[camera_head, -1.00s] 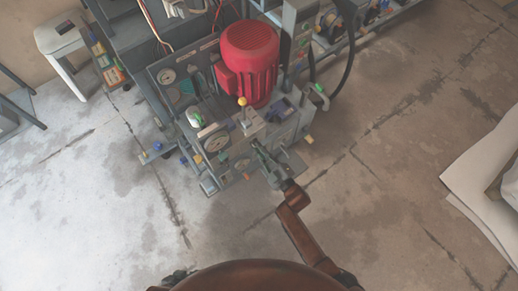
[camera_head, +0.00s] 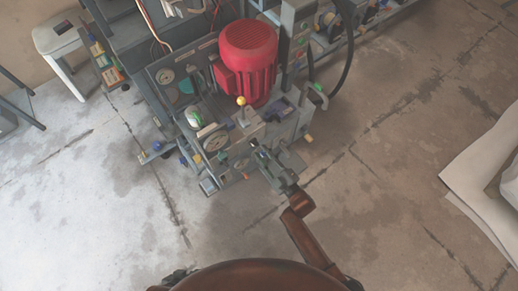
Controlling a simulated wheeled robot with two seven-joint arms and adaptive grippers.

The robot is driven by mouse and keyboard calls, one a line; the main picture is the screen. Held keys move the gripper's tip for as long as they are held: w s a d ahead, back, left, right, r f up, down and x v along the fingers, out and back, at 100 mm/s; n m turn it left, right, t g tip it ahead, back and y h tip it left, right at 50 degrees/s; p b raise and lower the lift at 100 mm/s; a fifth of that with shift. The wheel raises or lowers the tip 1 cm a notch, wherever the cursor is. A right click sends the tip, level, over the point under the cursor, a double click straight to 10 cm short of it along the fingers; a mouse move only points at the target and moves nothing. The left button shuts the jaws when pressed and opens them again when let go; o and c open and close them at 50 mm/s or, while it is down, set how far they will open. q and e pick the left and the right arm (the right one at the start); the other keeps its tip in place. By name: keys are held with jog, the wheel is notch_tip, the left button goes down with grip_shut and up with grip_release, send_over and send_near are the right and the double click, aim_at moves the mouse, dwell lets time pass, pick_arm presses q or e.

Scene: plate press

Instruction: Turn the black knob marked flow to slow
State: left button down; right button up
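The press's control unit (camera_head: 228,165) stands in the upper middle of the head view, with gauges and small controls on its front. My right gripper (camera_head: 257,153) is at the lower right front of this unit, close to its panel. The fingers are small and dark against the panel, so I cannot tell whether they are open or shut, or whether they touch anything. I cannot make out the black flow knob or its marking; it may be hidden by the gripper or too small. My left gripper is not in view.
A red motor (camera_head: 249,58) stands behind the panel. A white stool (camera_head: 62,40) stands upper left. The floor in front is clear.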

jog(key=v, duration=0.9)
